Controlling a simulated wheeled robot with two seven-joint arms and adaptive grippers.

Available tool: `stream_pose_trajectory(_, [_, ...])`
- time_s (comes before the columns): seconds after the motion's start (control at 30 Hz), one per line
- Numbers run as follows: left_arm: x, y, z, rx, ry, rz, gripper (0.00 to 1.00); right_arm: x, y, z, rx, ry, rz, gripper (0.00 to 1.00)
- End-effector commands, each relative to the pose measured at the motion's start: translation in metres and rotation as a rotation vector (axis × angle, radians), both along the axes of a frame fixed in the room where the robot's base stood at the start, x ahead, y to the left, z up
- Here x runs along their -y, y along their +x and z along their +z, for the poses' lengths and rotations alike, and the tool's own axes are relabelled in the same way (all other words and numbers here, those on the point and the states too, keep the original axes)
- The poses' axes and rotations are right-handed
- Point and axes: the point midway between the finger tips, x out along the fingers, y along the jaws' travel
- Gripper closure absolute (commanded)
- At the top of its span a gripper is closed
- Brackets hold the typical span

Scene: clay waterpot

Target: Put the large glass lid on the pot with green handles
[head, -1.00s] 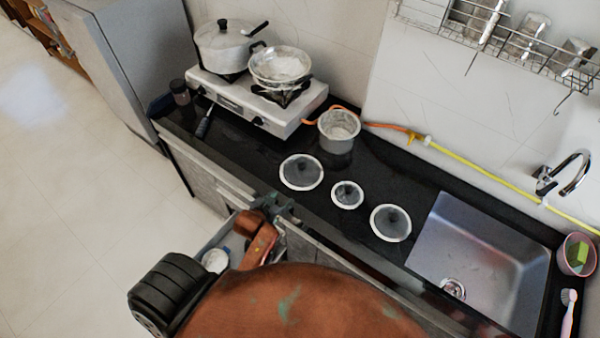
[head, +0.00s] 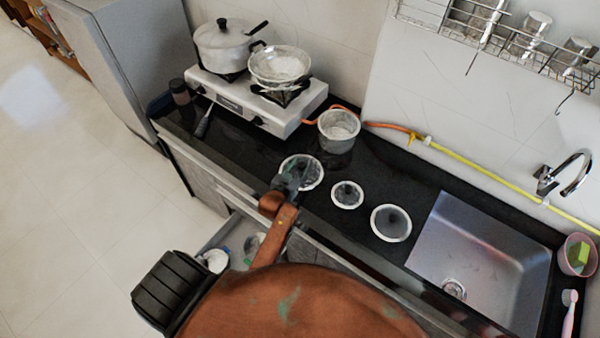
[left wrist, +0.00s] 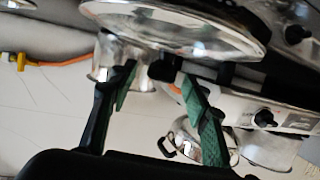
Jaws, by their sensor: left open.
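Several dark glass lids with pale rims and dark knobs lie on the black counter. The leftmost lid (head: 316,172) looks the largest. My left gripper (head: 296,176) is over it and hides its near left part. In the left wrist view the gripper (left wrist: 160,80) has its two green-padded fingers apart, with the shiny lid (left wrist: 180,28) close by and a dark knob-like part near the fingers. I cannot tell whether they touch. A metal pot (head: 338,130) stands open on the counter behind the lids. I cannot make out green handles on any pot. My right gripper is not in view.
A stove (head: 225,98) holds a lidded pot (head: 222,48) and a shallow pan (head: 279,66). The middle lid (head: 347,195) and right lid (head: 391,223) lie beside the sink (head: 485,260). An open drawer (head: 225,240) is below the counter's front edge.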

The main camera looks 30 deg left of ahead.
Motion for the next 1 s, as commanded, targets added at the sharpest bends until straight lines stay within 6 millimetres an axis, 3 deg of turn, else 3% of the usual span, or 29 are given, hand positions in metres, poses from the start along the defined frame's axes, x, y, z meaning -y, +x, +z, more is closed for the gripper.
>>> stream_pose_trajectory(0.33, [-0.001, 0.0082, -0.003, -0.001, 0.0, 0.0, 0.56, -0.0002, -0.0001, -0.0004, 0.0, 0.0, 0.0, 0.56])
stream_pose_trajectory(1.0, [-0.0006, 0.0085, -0.0024, 0.0, 0.0, 0.0, 1.0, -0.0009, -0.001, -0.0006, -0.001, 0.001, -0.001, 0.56])
